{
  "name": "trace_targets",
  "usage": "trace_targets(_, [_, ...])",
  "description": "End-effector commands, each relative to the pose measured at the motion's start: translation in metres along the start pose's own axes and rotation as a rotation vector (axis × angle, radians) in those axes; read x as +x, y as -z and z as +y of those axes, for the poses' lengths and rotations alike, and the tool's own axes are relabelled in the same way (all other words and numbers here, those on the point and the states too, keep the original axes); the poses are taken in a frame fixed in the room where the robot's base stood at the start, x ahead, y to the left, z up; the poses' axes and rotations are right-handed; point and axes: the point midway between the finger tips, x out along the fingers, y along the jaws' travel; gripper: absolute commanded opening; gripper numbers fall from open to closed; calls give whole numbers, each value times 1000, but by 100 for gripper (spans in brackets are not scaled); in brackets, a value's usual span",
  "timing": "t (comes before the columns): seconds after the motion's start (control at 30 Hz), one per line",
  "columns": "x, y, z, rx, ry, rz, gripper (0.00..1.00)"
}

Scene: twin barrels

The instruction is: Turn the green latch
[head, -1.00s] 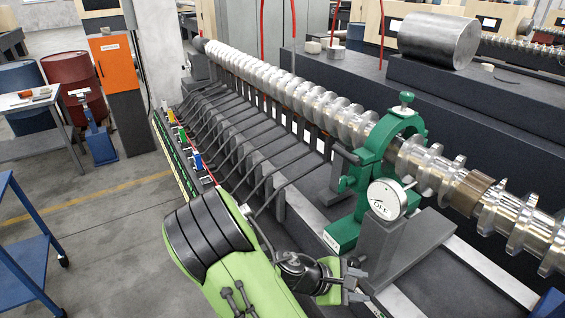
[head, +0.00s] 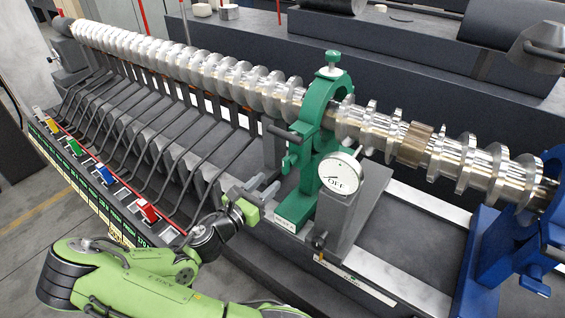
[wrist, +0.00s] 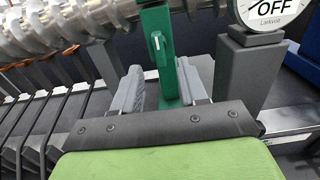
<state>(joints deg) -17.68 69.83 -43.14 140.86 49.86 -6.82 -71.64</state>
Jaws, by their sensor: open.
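The green clamp stand (head: 322,170) rings the ridged metal shaft, with a knob (head: 332,58) on top. A small green latch-like piece (head: 290,162) juts from its left side; I cannot tell for sure that it is the latch. My gripper (head: 268,187) is open and empty, just left of the stand's lower part. In the wrist view its grey fingers (wrist: 160,90) stand on either side of the upright's line; I cannot tell whether they touch it.
A round dial marked OFF (head: 340,173) stands on a grey block close right of the stand. Several dark bent bars (head: 150,140) slope down at the left. A blue stand (head: 510,240) holds the shaft at the right. The dark bed lies below.

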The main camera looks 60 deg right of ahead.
Motion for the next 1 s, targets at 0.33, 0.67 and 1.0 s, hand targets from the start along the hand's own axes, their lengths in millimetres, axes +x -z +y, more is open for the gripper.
trace_targets(0.33, [82,-1,-1,1,3,1,43])
trace_targets(0.67, [98,1,0,1,-1,3,43])
trace_targets(1.0, [98,1,0,2,-1,3,3])
